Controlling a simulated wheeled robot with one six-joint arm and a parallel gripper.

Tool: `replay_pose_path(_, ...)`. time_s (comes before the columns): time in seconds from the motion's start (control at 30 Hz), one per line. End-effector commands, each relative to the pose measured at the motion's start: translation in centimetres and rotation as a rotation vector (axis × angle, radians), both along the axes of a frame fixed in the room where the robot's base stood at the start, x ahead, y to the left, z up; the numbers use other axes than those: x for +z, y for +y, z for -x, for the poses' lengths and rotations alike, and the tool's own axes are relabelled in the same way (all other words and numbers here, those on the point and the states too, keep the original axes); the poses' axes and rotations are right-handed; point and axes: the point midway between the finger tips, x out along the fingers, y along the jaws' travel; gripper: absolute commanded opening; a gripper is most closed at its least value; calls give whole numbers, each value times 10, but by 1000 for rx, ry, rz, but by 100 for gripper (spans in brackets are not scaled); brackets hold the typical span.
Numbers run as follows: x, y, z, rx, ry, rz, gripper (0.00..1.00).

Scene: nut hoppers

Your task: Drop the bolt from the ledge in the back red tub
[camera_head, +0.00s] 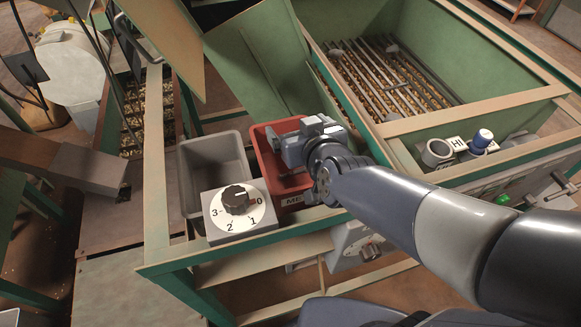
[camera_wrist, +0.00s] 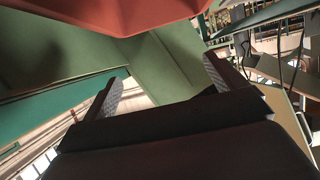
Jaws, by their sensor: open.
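The red tub (camera_head: 264,150) sits in the green frame, with the start of a label on its front. My gripper (camera_head: 276,146) is over this tub in the head view and hides much of its inside. In the wrist view my gripper (camera_wrist: 163,84) has its two fingers apart with nothing visible between them. The red tub's surface (camera_wrist: 110,14) fills the top of the wrist view, apart from the fingers. I cannot make out a bolt in either view. Whether one lies in the tub is hidden.
A grey tub (camera_head: 213,160) stands left of the red one, behind a dial box (camera_head: 238,212). A green hopper (camera_head: 440,40) with a bar grate is at the back right. Round cups and a blue-topped piece (camera_head: 482,140) stand near a HI label.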

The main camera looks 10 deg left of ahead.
Motion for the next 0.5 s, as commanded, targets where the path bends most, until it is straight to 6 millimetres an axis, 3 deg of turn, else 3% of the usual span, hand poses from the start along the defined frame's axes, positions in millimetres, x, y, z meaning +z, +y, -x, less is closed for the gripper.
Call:
replay_pose_path(0.23, 15, 0, 0, -1, -1, -2, 91)
replay_pose_path(0.5, 66, 0, 0, -1, 0, -2, 91)
